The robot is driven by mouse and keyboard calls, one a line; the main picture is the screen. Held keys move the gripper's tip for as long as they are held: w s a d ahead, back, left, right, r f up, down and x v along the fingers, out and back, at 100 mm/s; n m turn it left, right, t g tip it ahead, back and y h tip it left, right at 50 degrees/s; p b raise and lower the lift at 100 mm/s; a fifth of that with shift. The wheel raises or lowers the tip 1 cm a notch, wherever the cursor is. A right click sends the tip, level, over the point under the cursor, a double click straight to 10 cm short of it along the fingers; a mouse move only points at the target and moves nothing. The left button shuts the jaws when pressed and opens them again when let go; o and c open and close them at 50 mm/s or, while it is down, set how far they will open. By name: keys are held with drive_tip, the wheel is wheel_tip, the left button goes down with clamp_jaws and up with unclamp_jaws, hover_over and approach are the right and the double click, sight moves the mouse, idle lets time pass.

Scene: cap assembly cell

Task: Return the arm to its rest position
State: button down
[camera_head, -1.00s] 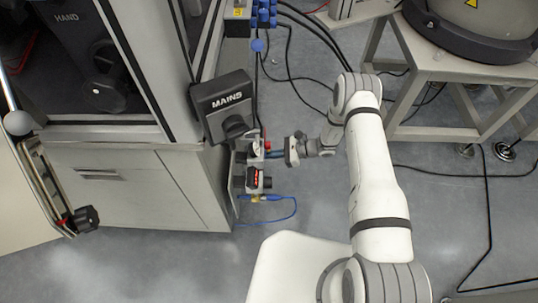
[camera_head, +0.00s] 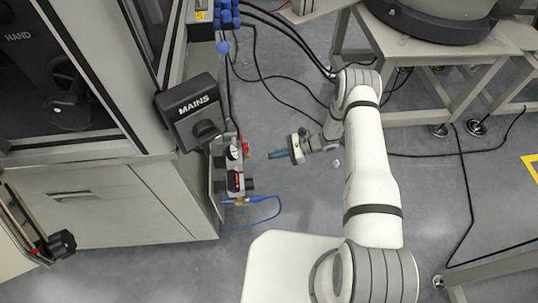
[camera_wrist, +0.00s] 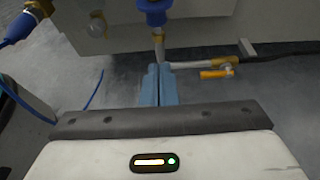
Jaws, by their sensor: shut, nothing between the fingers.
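My gripper (camera_head: 272,155) is at the end of my white arm (camera_head: 372,165), in the middle of the head view. Its blue fingers point left toward the valve fittings on the cabinet side, with a gap of floor between. In the wrist view the two blue fingers (camera_wrist: 158,86) lie side by side, shut and empty. The arm is bent at the elbow, with the forearm reaching toward the cabinet.
The grey cabinet (camera_head: 110,205) with a MAINS switch box (camera_head: 192,110) stands at left. Fittings (camera_head: 235,170) and a blue hose (camera_head: 268,217) stick out beside it. A metal stand (camera_head: 440,65) is at upper right. Cables cross the floor.

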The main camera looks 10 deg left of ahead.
idle(0.5)
drive_tip(key=s+d+r+n+h+p, duration=0.1)
drive_tip(key=d+r+n+h+p, duration=0.3)
drive_tip(key=r, duration=1.1)
drive_tip(key=s+d+r+n+p, duration=0.15)
drive_tip(key=r+p, duration=0.45)
drive_tip(key=r, duration=0.8)
drive_tip(key=s+d+r+n+h+p, duration=0.1)
drive_tip(key=d+r+n+h+p, duration=0.3)
drive_tip(key=r, duration=1.1)
drive_tip(key=s+d+r+n+t+h+p, duration=0.2)
drive_tip(key=s+r+p, duration=0.3)
drive_tip(key=r, duration=0.6)
drive_tip(key=s+d+r+n+t+h+p, duration=0.2)
drive_tip(key=s+d+r+p, duration=0.3)
drive_tip(key=r, duration=0.6)
drive_tip(key=s+d+r+n+t+h+p, duration=0.1)
drive_tip(key=s+d+r+n+p, duration=0.1)
drive_tip(key=s+r+p, duration=0.5)
wheel_tip(320, 180, up, 4)
drive_tip(key=shift+s+d+r+t+h, duration=0.1)
drive_tip(key=shift+s+d+t+h, duration=0.3)
drive_tip(key=shift+s+d, duration=0.4)
drive_tip(key=shift+s+a, duration=0.1)
drive_tip(key=shift+s, duration=0.05)
